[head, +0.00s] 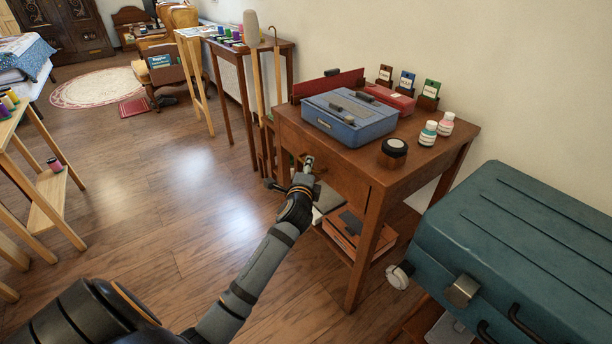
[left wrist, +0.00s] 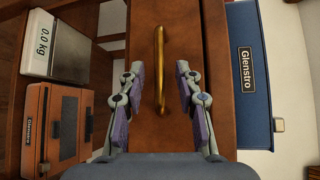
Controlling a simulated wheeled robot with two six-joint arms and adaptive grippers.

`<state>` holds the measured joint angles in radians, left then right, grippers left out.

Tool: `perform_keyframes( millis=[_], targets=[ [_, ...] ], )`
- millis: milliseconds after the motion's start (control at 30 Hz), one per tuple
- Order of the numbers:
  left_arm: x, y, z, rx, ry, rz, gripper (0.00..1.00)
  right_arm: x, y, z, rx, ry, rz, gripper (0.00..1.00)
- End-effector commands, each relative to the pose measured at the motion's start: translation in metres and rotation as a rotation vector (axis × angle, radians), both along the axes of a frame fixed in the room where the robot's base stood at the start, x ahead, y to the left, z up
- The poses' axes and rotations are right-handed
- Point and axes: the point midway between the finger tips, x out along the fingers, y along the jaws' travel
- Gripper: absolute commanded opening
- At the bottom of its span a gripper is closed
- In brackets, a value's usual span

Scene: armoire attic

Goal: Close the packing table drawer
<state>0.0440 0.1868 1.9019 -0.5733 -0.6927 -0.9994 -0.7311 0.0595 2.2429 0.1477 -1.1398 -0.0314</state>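The packing table (head: 425,150) is brown wood and stands against the wall. Its drawer front (head: 335,180) faces my left arm in the head view, and the arm partly hides it. In the left wrist view the drawer front (left wrist: 208,30) fills the middle, with a brass bar handle (left wrist: 160,65) running up the picture. My left gripper (head: 306,170) is at the drawer front. Its two fingers (left wrist: 159,85) are apart, one on each side of the handle, with visible gaps. I cannot tell how far the drawer is pulled out. My right gripper is not in view.
On the tabletop are a blue case (head: 350,118), a dark-lidded jar (head: 392,153) and two small bottles (head: 428,134). A brown box (head: 352,232) and a scale (left wrist: 42,45) are below. A large green case (head: 530,235) stands at the right. Open floor (head: 180,190) lies left.

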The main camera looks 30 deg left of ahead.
Motion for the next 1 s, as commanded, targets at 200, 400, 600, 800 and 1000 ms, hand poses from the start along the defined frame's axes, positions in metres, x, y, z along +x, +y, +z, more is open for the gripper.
perform_keyframes(
  millis=[200, 400, 600, 800, 1000],
  targets=[
    [-0.047, -0.02, 0.007, -0.004, 0.001, 0.0, 0.34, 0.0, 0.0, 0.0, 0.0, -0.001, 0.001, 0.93],
    [-0.084, -0.037, 0.013, -0.006, 0.0, -0.001, 0.34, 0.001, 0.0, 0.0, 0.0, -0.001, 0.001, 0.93],
    [-0.099, -0.042, 0.016, -0.002, -0.001, 0.0, 0.34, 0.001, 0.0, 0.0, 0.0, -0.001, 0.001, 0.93],
    [-0.099, -0.043, 0.017, 0.0, -0.002, 0.0, 0.34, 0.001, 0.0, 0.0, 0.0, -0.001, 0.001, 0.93],
    [-0.099, -0.043, 0.017, 0.0, -0.002, 0.0, 0.34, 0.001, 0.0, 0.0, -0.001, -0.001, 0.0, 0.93]
  ],
)
